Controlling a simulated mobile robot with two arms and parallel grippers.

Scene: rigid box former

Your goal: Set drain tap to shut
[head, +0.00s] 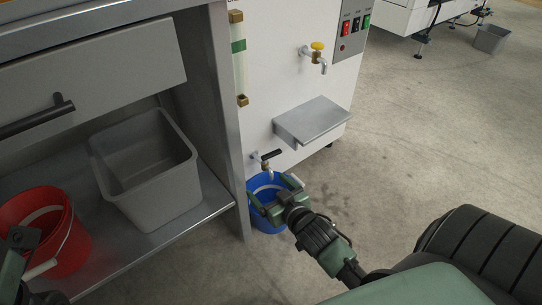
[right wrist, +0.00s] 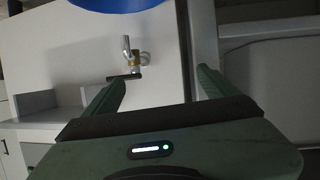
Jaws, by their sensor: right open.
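The drain tap (head: 268,161) is low on the white machine's front, a brass and metal tap with a black lever. In the head view the lever points to the right and slightly up, roughly level. The tap also shows in the right wrist view (right wrist: 132,60), its black lever (right wrist: 124,77) lying crosswise near one fingertip. My right gripper (head: 270,187) is open and empty just below and in front of the tap, over the blue bucket (head: 263,222). I cannot tell whether a finger touches the lever. My left gripper (head: 22,240) is partly in view at the lower left; its jaws are unclear.
A yellow-handled tap (head: 317,46) sits higher, above a metal shelf (head: 312,118). A bench on the left holds a grey bin (head: 150,180) and a red bucket (head: 75,245). The bench leg stands close left of the drain tap. Floor to the right is open.

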